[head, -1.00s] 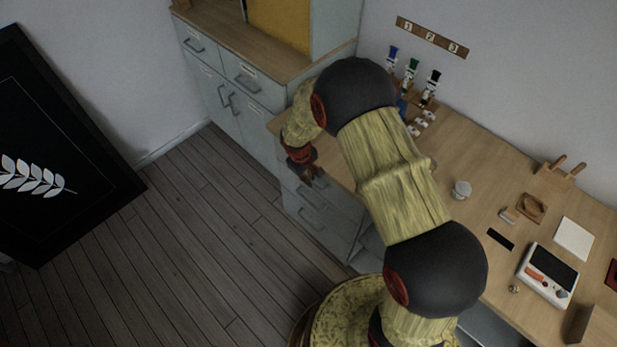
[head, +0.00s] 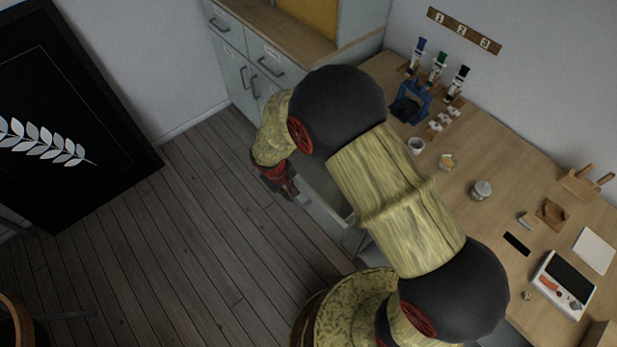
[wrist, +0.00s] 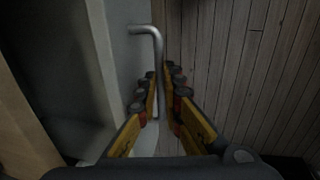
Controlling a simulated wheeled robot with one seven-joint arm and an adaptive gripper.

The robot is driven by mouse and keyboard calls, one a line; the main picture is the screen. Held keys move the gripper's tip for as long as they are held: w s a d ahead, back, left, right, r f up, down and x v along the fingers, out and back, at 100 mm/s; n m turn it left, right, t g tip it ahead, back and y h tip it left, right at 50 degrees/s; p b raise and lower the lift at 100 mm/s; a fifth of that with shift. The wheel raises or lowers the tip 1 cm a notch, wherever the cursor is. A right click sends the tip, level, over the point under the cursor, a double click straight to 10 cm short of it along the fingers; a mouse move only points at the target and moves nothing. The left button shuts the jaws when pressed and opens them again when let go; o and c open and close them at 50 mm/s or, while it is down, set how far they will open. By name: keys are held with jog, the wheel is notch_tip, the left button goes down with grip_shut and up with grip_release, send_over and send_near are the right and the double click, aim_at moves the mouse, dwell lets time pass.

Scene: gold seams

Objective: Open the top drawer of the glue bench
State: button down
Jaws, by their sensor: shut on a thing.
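The top drawer (head: 322,192) of the glue bench (head: 470,165) stands pulled out, its grey interior showing beside my arm in the head view. My gripper (head: 292,190) is at the drawer's front. In the wrist view, my gripper (wrist: 161,88) has its fingers on either side of the bar handle (wrist: 147,29) and is shut on it. The drawer's front panel (wrist: 120,60) is just left of the handle in that view. My arm hides part of the bench and the drawer.
A grey cabinet (head: 236,72) with handles stands at the back left. Wooden floor (head: 215,235) is clear in front of the drawer. A black framed leaf panel (head: 60,120) leans at the left. Small items, including a blue holder (head: 411,103) and a white device (head: 563,284), sit on the bench top.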

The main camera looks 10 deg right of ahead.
jog(key=s+a, duration=0.5)
jog(key=a, duration=0.4)
jog(key=shift+s+a, duration=0.15)
jog(key=shift+s, duration=0.05)
jog(key=c, duration=2.2)
grip_release()
jog(key=v, duration=1.2)
